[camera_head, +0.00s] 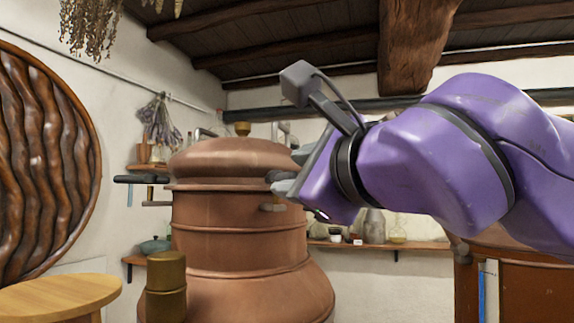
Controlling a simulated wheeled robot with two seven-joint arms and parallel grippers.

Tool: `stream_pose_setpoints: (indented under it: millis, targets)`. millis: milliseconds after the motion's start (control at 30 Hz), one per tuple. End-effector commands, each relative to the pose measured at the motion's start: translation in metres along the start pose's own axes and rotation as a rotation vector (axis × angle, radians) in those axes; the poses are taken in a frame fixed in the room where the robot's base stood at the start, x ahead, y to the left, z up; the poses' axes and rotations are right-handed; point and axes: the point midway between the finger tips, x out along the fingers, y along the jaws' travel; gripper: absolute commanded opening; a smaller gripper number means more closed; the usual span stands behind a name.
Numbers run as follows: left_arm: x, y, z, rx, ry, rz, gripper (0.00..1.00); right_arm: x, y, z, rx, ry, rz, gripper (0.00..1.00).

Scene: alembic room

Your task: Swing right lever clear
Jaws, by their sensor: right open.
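A copper still (235,225) with a domed lid (240,158) stands in the middle. A dark lever handle (142,179) sticks out on its left side. A small metal bracket (272,208) shows on its right side, just below my right gripper. My purple right arm comes in from the right, and its gripper (282,182) is at the right edge of the still, by the lid seam. The grey fingers overlap the still's edge, and I cannot tell whether they touch anything. The right lever cannot be made out clearly; the gripper may hide it. My left gripper is not in view.
A round wooden table (60,297) and a brass canister (166,285) stand at the front left. A wall shelf (375,245) with jars is behind my arm. Ceiling beams (415,40) are above.

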Motion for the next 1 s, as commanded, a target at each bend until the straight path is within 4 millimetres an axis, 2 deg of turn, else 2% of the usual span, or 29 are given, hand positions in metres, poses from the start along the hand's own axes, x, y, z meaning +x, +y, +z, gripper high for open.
stream_pose_setpoints:
  millis: [100, 200, 467, 567, 600, 833, 1000]
  targets:
    - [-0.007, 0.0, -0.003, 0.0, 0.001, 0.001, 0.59, 0.02, -0.001, 0.0, 0.001, 0.002, 0.002, 0.42]
    - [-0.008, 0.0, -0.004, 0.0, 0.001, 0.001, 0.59, 0.027, 0.0, 0.0, -0.001, 0.0, 0.002, 0.42]
    - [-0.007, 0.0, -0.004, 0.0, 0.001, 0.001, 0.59, 0.029, 0.001, -0.001, -0.001, 0.0, 0.001, 0.42]
    - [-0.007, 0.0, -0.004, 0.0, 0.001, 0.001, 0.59, 0.029, 0.001, -0.001, -0.001, 0.0, 0.001, 0.13]
    - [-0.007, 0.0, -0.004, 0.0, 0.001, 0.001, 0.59, 0.029, 0.001, -0.001, -0.001, 0.001, 0.001, 0.0]
    - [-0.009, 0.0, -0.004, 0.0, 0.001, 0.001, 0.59, 0.03, 0.001, -0.001, 0.0, -0.002, 0.005, 0.0]
    - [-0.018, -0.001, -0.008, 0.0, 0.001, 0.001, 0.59, 0.03, -0.002, -0.002, 0.002, -0.038, 0.031, 0.0]
